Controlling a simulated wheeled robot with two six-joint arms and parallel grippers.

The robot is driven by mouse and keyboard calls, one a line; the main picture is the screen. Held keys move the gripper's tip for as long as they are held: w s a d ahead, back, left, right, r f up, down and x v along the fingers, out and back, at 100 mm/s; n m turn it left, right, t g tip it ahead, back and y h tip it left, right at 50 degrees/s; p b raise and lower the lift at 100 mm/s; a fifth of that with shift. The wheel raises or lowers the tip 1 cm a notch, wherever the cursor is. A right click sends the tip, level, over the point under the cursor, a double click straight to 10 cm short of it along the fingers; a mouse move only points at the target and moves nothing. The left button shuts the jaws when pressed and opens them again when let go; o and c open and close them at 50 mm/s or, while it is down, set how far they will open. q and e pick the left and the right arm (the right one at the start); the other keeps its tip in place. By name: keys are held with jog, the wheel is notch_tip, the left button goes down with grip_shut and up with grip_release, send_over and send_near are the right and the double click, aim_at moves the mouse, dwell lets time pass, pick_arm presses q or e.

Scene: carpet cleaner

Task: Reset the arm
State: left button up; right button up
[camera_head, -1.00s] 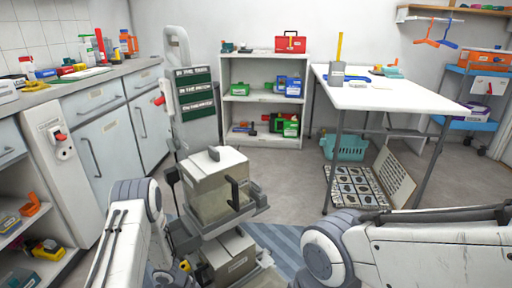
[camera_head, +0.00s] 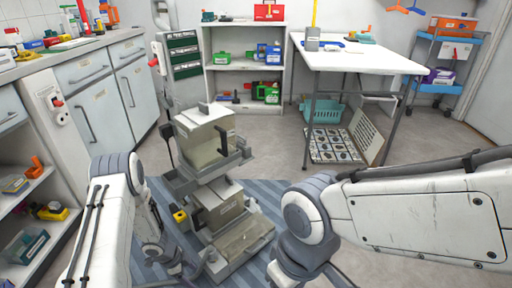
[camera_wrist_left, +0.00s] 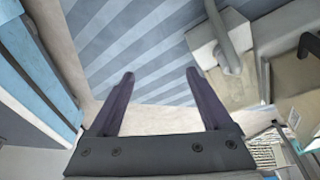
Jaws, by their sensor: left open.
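My left arm (camera_head: 105,220) comes in at the lower left of the head view, bent at the elbow with its forearm reaching down. My left gripper (camera_wrist_left: 162,76) shows in the left wrist view, with its two dark fingers spread and nothing between them. My right arm (camera_head: 420,215) crosses the lower right of the head view, and its joints bend down toward the bottom edge. The right gripper is out of view. The carpet cleaner (camera_head: 208,140) stands upright between my arms, with a boxy beige tank and grey frame.
A blue striped rug (camera_head: 262,205) lies under the cleaner. Counter cabinets (camera_head: 85,85) line the left side, with open shelves below. A white table (camera_head: 365,60), a shelf unit (camera_head: 235,45) and a blue cart (camera_head: 425,75) stand farther back. Open floor lies before the table.

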pick_arm(q)
jog(key=w+d+r+n+t+y, duration=0.1)
jog(key=w+d+r+y, duration=0.1)
jog(key=w+r, duration=0.35)
jog(key=w+d+r+n+t+y, duration=0.1)
jog(key=w+r, duration=0.1)
jog(key=r, duration=0.6)
jog(key=s+d+r+n+t+y, duration=0.15)
jog(key=d+r, duration=0.35)
jog(key=r, duration=0.7)
jog(key=s+d+r+n+g+h, duration=0.1)
jog(key=s+d+r+n, duration=0.15)
jog(key=s+r, duration=0.45)
jog(key=s+d+r+n+g, duration=0.15)
jog(key=s+d, duration=0.25)
jog(key=s, duration=0.8)
jog(key=s+d+r+n+g+h, duration=0.1)
jog(key=s+d+r+g, duration=0.15)
jog(key=s+r, duration=0.45)
notch_tip(320, 180, up, 35)
jog(key=s+p, duration=0.2)
jog(key=p, duration=3.4)
jog(key=shift+s+d+f+t+p, duration=0.15)
jog(key=shift+s+d+t+p, duration=0.2)
jog(key=shift+s+d, duration=0.1)
